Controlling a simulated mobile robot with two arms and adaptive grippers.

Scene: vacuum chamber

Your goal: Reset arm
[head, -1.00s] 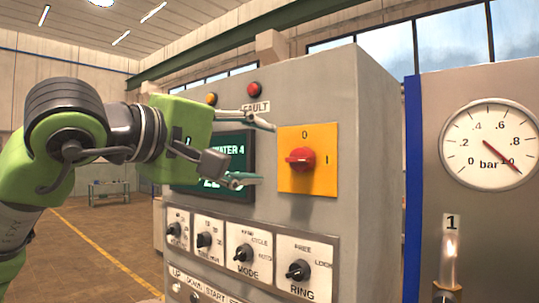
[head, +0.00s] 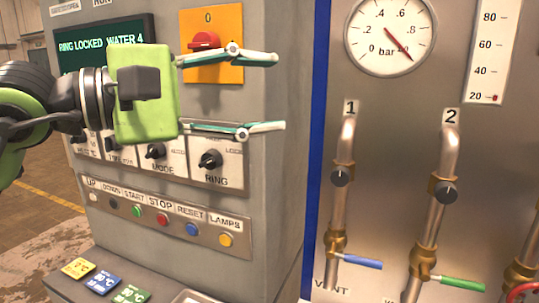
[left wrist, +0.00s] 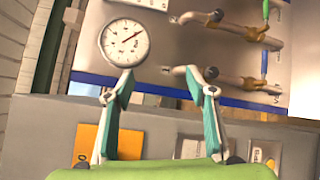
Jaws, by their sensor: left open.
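My left gripper (head: 278,92) is open and empty in front of the grey control cabinet, its two fingers pointing right. It also shows in the left wrist view (left wrist: 160,78), fingers spread toward the gauge panel. The upper finger partly covers the yellow switch plate (head: 228,68) with the red rotary switch (head: 204,41). The lower finger passes in front of the knob row, just above the RING knob (head: 210,159). The display (head: 105,42) reads "RING LOCKED WATER 4" and is partly hidden by the gripper. My right gripper is not in view.
A button row with a blue RESET button (head: 192,229) runs below the knobs. Colored cards (head: 103,280) lie on a ledge at the bottom. To the right stand a pressure gauge (head: 390,30) and pipes with a blue handle (head: 362,262) and a green handle (head: 458,284).

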